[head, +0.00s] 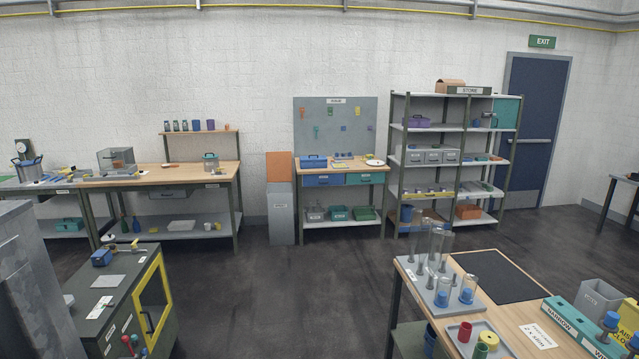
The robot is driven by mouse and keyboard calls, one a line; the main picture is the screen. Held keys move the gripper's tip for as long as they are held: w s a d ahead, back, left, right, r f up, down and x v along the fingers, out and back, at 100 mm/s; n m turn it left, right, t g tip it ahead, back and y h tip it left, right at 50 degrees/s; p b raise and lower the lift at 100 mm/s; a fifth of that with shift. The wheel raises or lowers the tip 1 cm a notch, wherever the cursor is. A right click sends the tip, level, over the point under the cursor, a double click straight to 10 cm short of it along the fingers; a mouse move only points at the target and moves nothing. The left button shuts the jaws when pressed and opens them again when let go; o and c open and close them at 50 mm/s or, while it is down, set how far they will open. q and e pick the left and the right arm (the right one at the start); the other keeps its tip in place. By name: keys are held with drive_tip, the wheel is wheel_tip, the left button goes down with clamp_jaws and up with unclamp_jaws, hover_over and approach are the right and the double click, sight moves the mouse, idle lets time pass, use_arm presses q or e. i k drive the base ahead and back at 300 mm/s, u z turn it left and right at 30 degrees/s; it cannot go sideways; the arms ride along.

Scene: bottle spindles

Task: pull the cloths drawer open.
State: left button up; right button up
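Neither of my grippers shows in the head view. A small workbench (342,170) stands against the back wall below a pegboard. Under its top are two closed drawer fronts side by side, a blue drawer (323,180) on the left and a teal drawer (364,178) on the right. Another drawer (170,194), grey, hangs under the long workbench (150,174) at the left. The drawer labels are too small to read, so I cannot tell which one is the cloths drawer.
A dark cabinet (85,315) with a yellow-framed door stands at the front left. A wooden table (520,315) with a bottle rack (430,285) fills the front right. A store shelf (455,160) and a grey bin (281,215) flank the small workbench. The floor (280,290) between is clear.

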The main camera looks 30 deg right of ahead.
sight(325, 178)
drive_tip(key=z, duration=0.25)
drive_tip(key=i, duration=2.7)
drive_tip(key=z, duration=0.55)
drive_tip(key=i, duration=1.9)
drive_tip(key=z, duration=0.45)
drive_tip(key=i, duration=1.95)
drive_tip(key=z, duration=0.2)
drive_tip(key=i, duration=1.75)
drive_tip(key=z, duration=0.1)
